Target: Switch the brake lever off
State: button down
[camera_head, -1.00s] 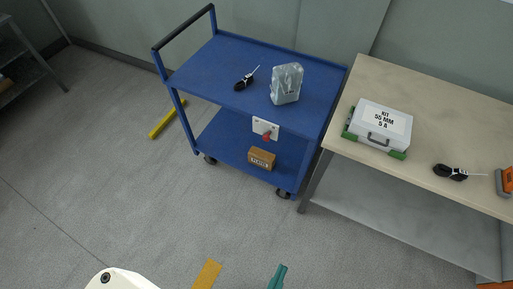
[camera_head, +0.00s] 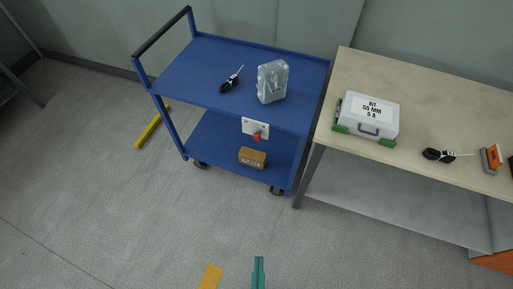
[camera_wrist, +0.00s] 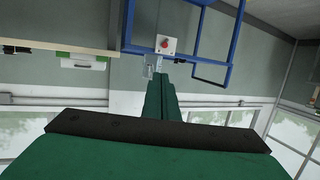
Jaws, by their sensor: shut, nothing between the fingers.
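The brake lever is a red knob (camera_head: 257,137) on a white plate (camera_head: 251,125) at the near side of the blue cart (camera_head: 190,82), just under its top shelf. In the wrist view the red knob (camera_wrist: 165,44) shows on its plate beyond the fingertips, with the cart upside down. My gripper (camera_head: 258,260), teal, is at the bottom of the head view, well short of the lever and apart from it. In the wrist view its green fingers (camera_wrist: 158,82) are shut together with nothing between them. Which way the lever is set is too small to tell.
A clear wrapped block (camera_head: 272,82) and a black tool (camera_head: 231,80) lie on the cart's top; a cardboard box (camera_head: 252,158) sits on its lower shelf. A workbench (camera_head: 420,110) with a white kit case (camera_head: 366,116) stands at right.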

aim_at(256, 136)
jog(key=shift+w+f, duration=0.1)
jog(key=w+f+m+t+h, duration=0.1)
jog(key=w+f+m, duration=0.4)
jog(key=w+m, duration=0.3)
jog(key=w+f+m+t+h, duration=0.1)
jog(key=w+f+m, duration=0.4)
jog(key=w+m, duration=0.4)
jog(key=w+f+m+h, duration=0.1)
jog(key=w+f+m, duration=0.4)
jog(key=w, duration=1.2)
jog(key=m, duration=0.3)
jog(key=shift+m+t+h, duration=0.4)
jog(key=shift+w+d, duration=0.1)
jog(key=shift+d, duration=0.05)
jog(key=w+a+r, duration=0.1)
jog(key=w+r, duration=0.1)
jog(key=w, duration=0.9)
jog(key=shift+w+r, duration=0.15)
